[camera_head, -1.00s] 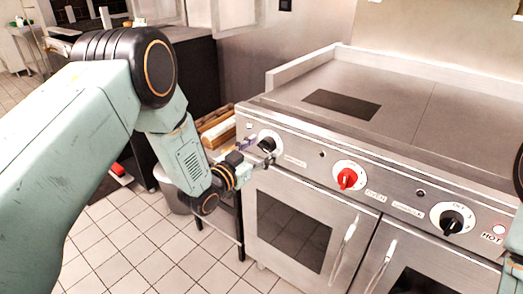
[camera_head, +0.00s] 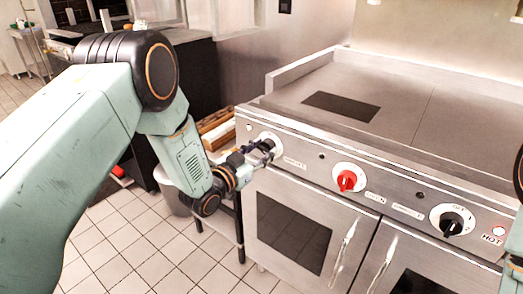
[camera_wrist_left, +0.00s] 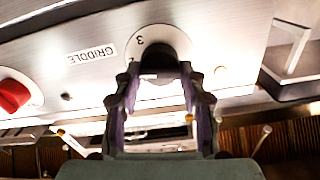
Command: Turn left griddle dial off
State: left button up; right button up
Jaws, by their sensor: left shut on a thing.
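The left griddle dial (camera_wrist_left: 160,55) is a black knob on a white round plate. It sits on the oven front near the panel's left end, beside a "GRIDDLE" label (camera_wrist_left: 91,56). My left gripper (camera_head: 266,147) is at this dial and hides most of it in the head view. In the left wrist view, the two fingers of the gripper (camera_wrist_left: 160,80) stand on either side of the knob, shut on it. A "3" shows on the plate above the knob. My right gripper is out of view.
A red dial (camera_head: 347,180) and another black dial (camera_head: 452,222) sit farther right on the panel. Oven doors with handles (camera_head: 345,245) are below. The flat griddle top (camera_head: 400,100) is clear. A dark-legged stand is left of the oven.

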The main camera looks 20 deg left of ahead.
pick_arm(q)
jog(key=n+p, duration=0.1)
jog(key=n, duration=0.3)
jog(key=shift+a+n, duration=0.1)
jog(key=shift+n, duration=0.2)
jog(key=n, duration=0.5)
jog(key=shift+w, duration=0.1)
jog(key=n, duration=0.5)
jog(key=shift+a+f+n+p, duration=0.1)
jog(key=shift+n+p, duration=0.25)
jog(key=shift+n, duration=0.05)
jog(key=shift+f+n, duration=0.1)
jog(key=shift+n, duration=2.1)
jog(key=o, duration=1.1)
jog(key=shift+o, duration=0.2)
